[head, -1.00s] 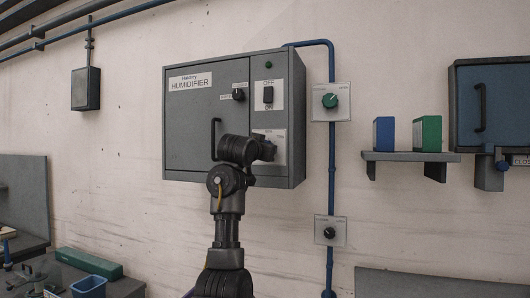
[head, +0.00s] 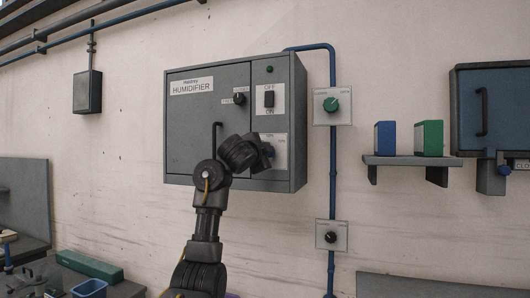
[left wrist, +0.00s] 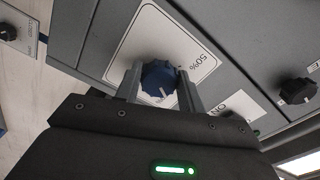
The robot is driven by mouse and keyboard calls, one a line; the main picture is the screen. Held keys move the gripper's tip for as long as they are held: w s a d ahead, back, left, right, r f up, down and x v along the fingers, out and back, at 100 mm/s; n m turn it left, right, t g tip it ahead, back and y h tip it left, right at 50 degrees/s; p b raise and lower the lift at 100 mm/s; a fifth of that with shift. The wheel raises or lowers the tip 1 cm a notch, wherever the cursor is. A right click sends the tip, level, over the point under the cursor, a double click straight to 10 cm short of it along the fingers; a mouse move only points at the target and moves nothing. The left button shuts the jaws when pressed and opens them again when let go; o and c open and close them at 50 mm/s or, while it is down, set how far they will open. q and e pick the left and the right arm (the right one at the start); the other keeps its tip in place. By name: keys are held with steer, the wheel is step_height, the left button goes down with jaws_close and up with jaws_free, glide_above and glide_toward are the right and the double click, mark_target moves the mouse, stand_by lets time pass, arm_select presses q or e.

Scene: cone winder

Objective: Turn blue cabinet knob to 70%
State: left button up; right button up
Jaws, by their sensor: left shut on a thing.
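The blue knob (left wrist: 159,77) sits on a white label plate on the grey humidifier cabinet (head: 195,130). In the left wrist view its white pointer mark points down, toward my gripper's body. The print "50%" (left wrist: 192,58) shows on the plate to the right of the knob. My left gripper (left wrist: 158,80) is shut on the knob, one finger on each side. In the head view the knob (head: 269,150) is partly hidden by my left gripper (head: 264,151) at the cabinet's lower right. My right gripper is not in view.
A black knob (head: 239,99) and an OFF/ON switch (head: 268,99) are above on the cabinet. A door handle (head: 215,138) is close to my left arm. A green knob (head: 331,105) and another black knob (head: 330,237) are on the wall to the right.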

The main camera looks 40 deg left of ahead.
arm_select(q)
steer(key=shift+r+m+p, duration=0.1)
steer(key=shift+m+p, duration=0.6)
steer(key=shift+m, duration=1.2)
steer(key=o, duration=1)
steer(key=b+v, duration=1)
steer(key=b, duration=0.1)
steer(key=shift+s+d, duration=0.25)
steer(key=shift+s, duration=0.1)
